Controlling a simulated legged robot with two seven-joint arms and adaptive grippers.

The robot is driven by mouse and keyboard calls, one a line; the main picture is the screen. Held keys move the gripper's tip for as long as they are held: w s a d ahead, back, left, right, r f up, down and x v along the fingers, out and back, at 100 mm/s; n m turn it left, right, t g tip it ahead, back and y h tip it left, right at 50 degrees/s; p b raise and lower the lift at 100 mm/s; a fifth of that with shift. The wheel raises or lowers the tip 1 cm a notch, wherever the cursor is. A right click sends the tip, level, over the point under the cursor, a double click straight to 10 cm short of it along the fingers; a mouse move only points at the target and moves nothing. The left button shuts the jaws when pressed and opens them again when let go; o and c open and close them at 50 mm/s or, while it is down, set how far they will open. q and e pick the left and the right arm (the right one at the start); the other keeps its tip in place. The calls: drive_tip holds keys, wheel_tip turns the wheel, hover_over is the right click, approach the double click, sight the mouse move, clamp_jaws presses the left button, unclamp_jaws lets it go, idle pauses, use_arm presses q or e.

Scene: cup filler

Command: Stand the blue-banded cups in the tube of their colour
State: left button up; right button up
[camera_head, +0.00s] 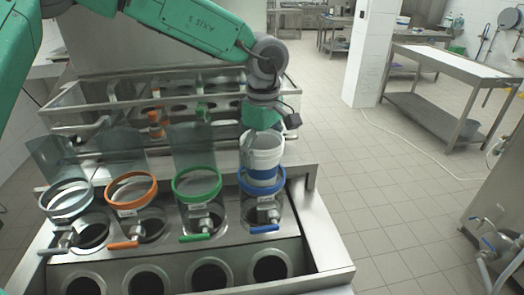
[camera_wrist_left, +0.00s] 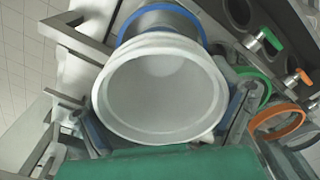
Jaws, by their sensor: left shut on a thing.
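A white cup (camera_head: 262,152) is held by my left gripper (camera_head: 263,132) at the blue-ringed tube (camera_head: 262,188), the rightmost of the row. The cup looks upright, its lower part at the blue ring (camera_head: 280,183); how far it is inside I cannot tell. In the left wrist view I look into the empty mouth of the white cup (camera_wrist_left: 160,88), with a finger on each side, so the gripper (camera_wrist_left: 168,128) is shut on it. The blue ring (camera_wrist_left: 190,14) shows just beyond the cup. My right gripper is not in view.
Left of the blue tube stand tubes with green (camera_head: 197,185), orange (camera_head: 131,190) and grey (camera_head: 66,197) rings, each above a tap with a coloured handle. Round holes (camera_head: 210,276) line the front of the steel counter.

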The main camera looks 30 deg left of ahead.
use_arm(q)
drive_tip(key=shift+d, duration=0.2)
drive_tip(key=shift+d+r, duration=0.1)
drive_tip(key=shift+s, duration=0.1)
drive_tip(key=o, duration=1.3)
drive_tip(key=shift+a, duration=0.25)
drive_tip(key=shift+c, duration=0.2)
drive_tip(key=shift+a+f, duration=0.3)
drive_tip(key=shift+a, duration=0.1)
drive_tip(key=shift+d+r, duration=0.35)
drive_tip(key=shift+r, duration=0.2)
drive_tip(key=r, duration=1.1)
drive_tip(key=shift+a, duration=0.25)
drive_tip(key=shift+d+r, duration=0.2)
drive_tip(key=shift+d, duration=0.1)
